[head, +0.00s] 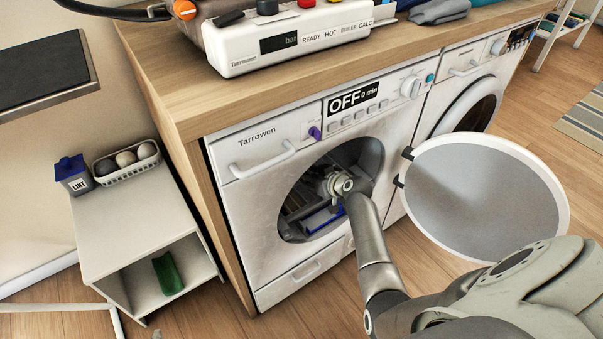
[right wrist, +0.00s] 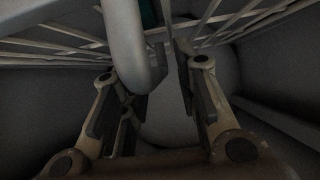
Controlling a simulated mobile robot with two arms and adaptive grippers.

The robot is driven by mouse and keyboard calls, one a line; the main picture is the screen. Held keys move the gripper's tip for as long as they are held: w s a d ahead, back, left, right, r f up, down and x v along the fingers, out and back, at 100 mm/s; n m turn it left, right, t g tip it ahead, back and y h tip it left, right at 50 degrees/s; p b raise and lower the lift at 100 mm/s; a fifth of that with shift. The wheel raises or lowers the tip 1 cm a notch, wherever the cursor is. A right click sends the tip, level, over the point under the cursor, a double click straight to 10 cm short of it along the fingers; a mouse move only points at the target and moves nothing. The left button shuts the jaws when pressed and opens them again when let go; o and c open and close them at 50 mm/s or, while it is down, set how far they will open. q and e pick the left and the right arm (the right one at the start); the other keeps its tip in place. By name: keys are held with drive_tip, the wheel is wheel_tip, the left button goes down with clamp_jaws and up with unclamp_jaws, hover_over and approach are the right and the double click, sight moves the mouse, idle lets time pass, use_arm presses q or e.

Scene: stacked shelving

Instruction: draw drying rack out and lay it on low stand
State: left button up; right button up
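The dryer drum opening (head: 372,165) is open, with its round door (head: 480,195) swung out to the right. Inside, the drying rack (head: 293,203) shows as pale bars at the left of the opening. In the right wrist view the rack's wires (right wrist: 60,42) run across the top, and a thick pale tube (right wrist: 122,45) hangs beside the left finger. My right gripper (head: 338,184) is inside the drum; in its wrist view (right wrist: 172,72) a narrow gap shows between the fingertips. The low stand (head: 110,235) is at the left. My left gripper is out of view.
On the stand's top are a blue-lidded lint box (head: 75,178) and a white basket (head: 128,172) of balls, at the back. Its front top is bare. A green object (head: 168,273) is on its lower shelf. A blue item (head: 322,218) is low in the drum. A wooden counter (head: 200,95) overhangs.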

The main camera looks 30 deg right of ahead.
drive_tip(key=shift+r, duration=0.1)
clamp_jaws()
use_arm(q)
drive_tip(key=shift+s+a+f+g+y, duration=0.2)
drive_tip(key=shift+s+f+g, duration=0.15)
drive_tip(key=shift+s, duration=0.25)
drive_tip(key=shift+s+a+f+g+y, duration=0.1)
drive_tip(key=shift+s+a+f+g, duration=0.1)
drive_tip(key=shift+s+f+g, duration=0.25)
use_arm(e)
drive_tip(key=shift+s+f, duration=0.2)
drive_tip(key=shift+s, duration=0.5)
idle(0.5)
use_arm(q)
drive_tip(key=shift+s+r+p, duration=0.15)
drive_tip(key=shift+p, duration=0.15)
use_arm(e)
drive_tip(key=shift+s, duration=0.1)
